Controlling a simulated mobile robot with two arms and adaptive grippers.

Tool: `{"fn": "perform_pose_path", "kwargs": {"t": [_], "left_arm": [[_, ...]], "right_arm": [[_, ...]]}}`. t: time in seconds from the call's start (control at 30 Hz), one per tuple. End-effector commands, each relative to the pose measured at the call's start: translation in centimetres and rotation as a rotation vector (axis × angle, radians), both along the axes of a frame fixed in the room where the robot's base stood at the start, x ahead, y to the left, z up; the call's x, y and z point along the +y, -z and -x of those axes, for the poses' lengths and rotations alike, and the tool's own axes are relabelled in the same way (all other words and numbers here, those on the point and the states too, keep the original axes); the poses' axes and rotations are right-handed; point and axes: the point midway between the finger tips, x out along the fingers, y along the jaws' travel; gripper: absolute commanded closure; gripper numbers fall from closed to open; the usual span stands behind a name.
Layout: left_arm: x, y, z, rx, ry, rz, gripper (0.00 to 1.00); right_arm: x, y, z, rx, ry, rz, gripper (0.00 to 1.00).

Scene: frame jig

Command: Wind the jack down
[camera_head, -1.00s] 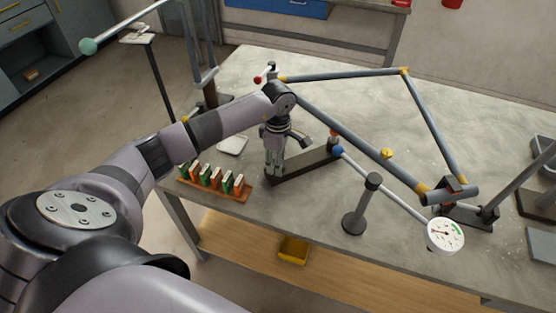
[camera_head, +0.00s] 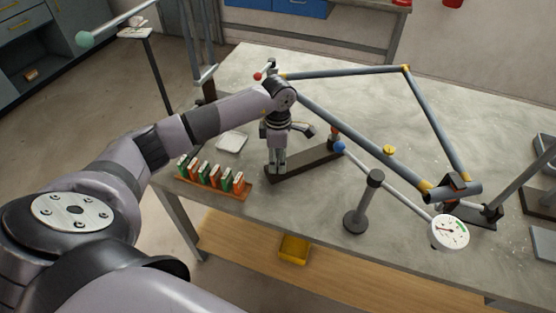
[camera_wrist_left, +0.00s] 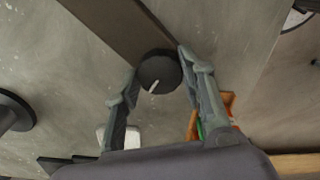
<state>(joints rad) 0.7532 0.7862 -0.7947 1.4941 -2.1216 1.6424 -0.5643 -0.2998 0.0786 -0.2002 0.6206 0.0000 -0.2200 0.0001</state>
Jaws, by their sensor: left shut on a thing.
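The jack appears as a dark bar-shaped base (camera_head: 312,163) on the table with an orange-topped part (camera_head: 333,132) at its far right end, under the grey tube frame (camera_head: 350,133). A round black knob (camera_wrist_left: 160,71) with a white pointer mark sits at the bar's near end in the left wrist view. My left gripper (camera_head: 277,172) points down over that end. Its fingers (camera_wrist_left: 161,72) are shut on the knob, one on each side. In the head view the knob is hidden by the fingers. My right gripper is not in view.
A white dial gauge (camera_head: 451,231) is at the end of a blue-balled rod. A black post (camera_head: 356,215) stands near the front edge. A rack of green, white and orange blocks (camera_head: 212,180) lies left of the jack, with a white dish (camera_head: 232,142) behind.

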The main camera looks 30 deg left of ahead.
Motion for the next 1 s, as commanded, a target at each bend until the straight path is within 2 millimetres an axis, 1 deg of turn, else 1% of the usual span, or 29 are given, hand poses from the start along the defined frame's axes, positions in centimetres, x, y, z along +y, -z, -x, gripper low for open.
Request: {"fn": "perform_pose_path", "kwargs": {"t": [0.03,0.4,1.0], "left_arm": [[0.1,0.2,0.0,-0.002,-0.045,-0.001,0.91],[0.1,0.1,-0.1,-0.002,-0.397,-0.002,0.91],[0.0,0.0,-0.1,-0.003,-0.966,0.001,0.91]], "right_arm": [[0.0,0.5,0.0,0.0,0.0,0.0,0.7],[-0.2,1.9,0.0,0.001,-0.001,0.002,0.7],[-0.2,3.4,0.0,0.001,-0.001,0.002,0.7]]}}
